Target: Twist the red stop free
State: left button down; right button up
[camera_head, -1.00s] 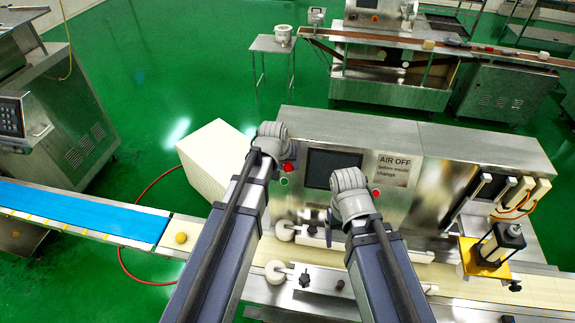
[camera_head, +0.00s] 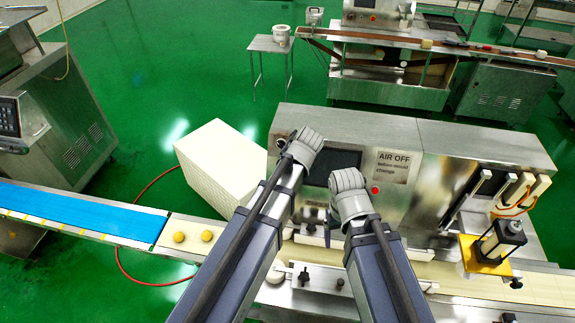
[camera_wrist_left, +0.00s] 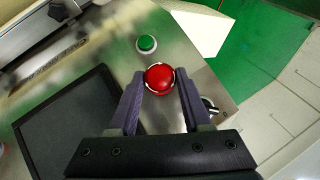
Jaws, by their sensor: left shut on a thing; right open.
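The red stop (camera_wrist_left: 158,78) is a round red button in a metal ring on the steel panel, in the left wrist view. My left gripper (camera_wrist_left: 160,84) has one finger on each side of it and is shut on it. In the head view, my left wrist (camera_head: 305,147) covers the red stop and the gripper's fingers. My right gripper (camera_head: 350,188) is open in front of the machine's panel, to the right of the left one. Its fingers are mostly hidden behind its wrist.
A green button (camera_wrist_left: 146,44) and a dark screen (camera_wrist_left: 75,120) lie close to the red stop. Another red button (camera_head: 376,190) is right of my right wrist. The belt (camera_head: 175,245) runs in front, with yellow balls. A white block (camera_head: 215,163) stands left of the machine.

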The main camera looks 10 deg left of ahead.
pick_arm(q)
jog(key=shift+w+d, duration=0.1)
jog(key=shift+w, duration=0.1)
dwell(0.4)
jog(key=c, duration=0.7)
grip_release()
jog(key=o, duration=0.3)
jog(key=shift+w+f, duration=0.1)
jog(key=shift+w, duration=0.05)
jog(key=shift+o, duration=0.3)
